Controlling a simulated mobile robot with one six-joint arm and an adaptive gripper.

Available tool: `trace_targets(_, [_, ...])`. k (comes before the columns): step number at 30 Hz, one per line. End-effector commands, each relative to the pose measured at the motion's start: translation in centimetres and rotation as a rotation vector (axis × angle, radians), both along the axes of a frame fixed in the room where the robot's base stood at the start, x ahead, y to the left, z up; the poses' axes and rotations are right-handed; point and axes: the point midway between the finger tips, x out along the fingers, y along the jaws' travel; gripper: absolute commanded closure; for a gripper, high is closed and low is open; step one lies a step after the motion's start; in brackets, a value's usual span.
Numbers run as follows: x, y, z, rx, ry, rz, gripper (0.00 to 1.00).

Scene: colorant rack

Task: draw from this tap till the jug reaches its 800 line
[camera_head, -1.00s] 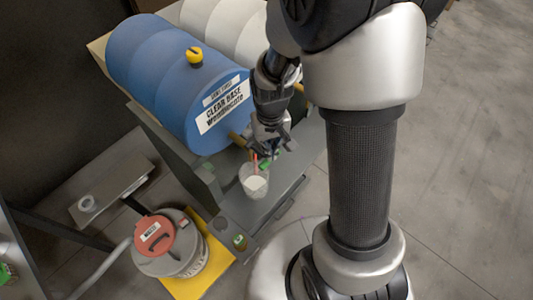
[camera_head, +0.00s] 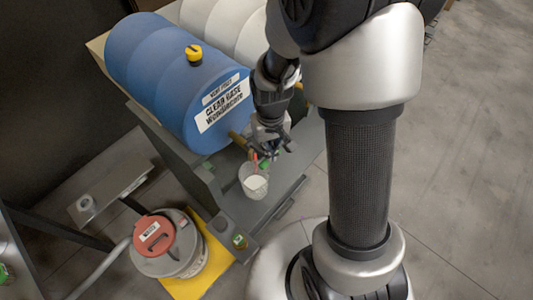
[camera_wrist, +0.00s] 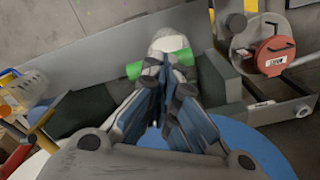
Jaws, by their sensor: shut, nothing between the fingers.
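The blue drum (camera_head: 150,75) lies on its side on a rack, with a "CLEAR BASE" label on its front end and a yellow cap (camera_head: 194,54) on top. The tap (camera_head: 254,158) shows a small red part at the drum's front, largely hidden by my gripper. The clear jug (camera_head: 247,189) stands upright below it with white liquid inside; its lines are too small to read. The jug also shows in the wrist view (camera_wrist: 168,43), beyond my fingertips. My gripper (camera_head: 268,152) is shut and empty at the tap; contact is unclear. Green parts (camera_wrist: 185,57) flank the fingertips.
A cream drum (camera_head: 228,28) lies behind the blue one. A grey canister with a red lid (camera_head: 155,236) stands on a yellow mat (camera_head: 214,262) at lower left. A small dark box with a green label (camera_head: 239,241) is near the jug. Open floor lies to the right.

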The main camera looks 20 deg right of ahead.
Motion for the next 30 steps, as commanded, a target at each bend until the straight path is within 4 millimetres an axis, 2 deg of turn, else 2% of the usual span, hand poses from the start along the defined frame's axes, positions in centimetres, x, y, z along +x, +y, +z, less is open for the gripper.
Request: trace_targets(30, [0.0,0.0,-3.2,0.0,0.0,0.0,1.0])
